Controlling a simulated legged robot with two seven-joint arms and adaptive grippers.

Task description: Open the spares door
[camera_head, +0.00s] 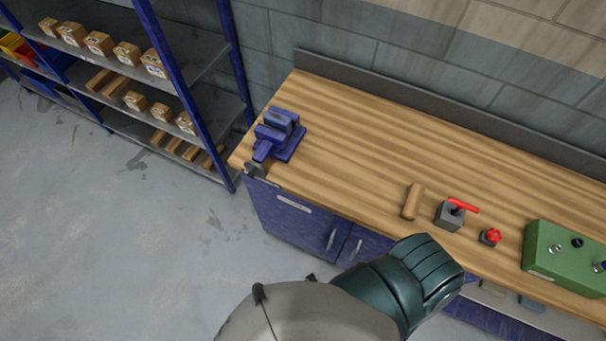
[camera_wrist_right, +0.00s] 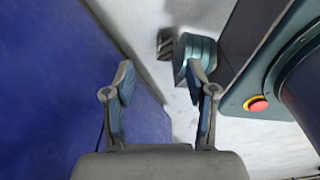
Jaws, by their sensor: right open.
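Two blue cabinet doors are under the wooden bench in the head view. The left door (camera_head: 285,214) carries a pale label strip, too small to read, and a vertical bar handle (camera_head: 331,238). The right door has its own handle (camera_head: 357,247) and is mostly hidden behind my arm. Both doors look shut. I cannot tell which one is the spares door. My right gripper (camera_wrist_right: 161,84) is open and empty in the wrist view, beside a flat blue surface (camera_wrist_right: 55,90) on the left. No handle shows between its fingers. My left gripper is not in view.
The wooden bench top (camera_head: 350,130) holds a blue vise (camera_head: 279,134), a wooden block (camera_head: 412,201), a red-lever switch (camera_head: 453,212), a red knob (camera_head: 490,237) and a green box (camera_head: 565,258). A shelf rack (camera_head: 190,60) stands left. The floor (camera_head: 110,250) before the bench is clear.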

